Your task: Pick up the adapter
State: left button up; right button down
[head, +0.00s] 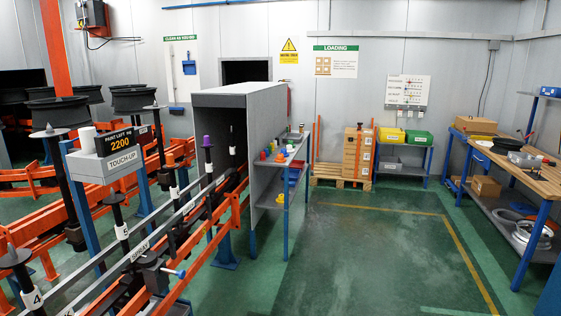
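No gripper of mine is in view. I cannot tell for certain which thing is the adapter. Several small coloured pieces, red, orange and yellow, stand on the side shelf (282,154) beside the grey booth (226,99). A yellow piece (280,198) shows lower down on that stand. A dark spindle with a purple top (207,142) stands upright on the line in front of the booth. Black wheels (60,112) sit on spindles at the left.
Orange rails (205,228) and blue posts fill the left. The green floor (360,240) in the middle is clear. A wooden-topped workbench (540,180) stands at the right, with a dark round part on it. Boxes on a pallet (341,180) stand at the back wall.

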aim_at(279, 159)
jog(key=i+l+z, duration=0.25)
jog(key=i, duration=0.25)
jog(key=i+z, duration=0.2)
jog(key=i, duration=0.25)
jog(key=i+z, duration=0.1)
jog(key=i, duration=3.3)
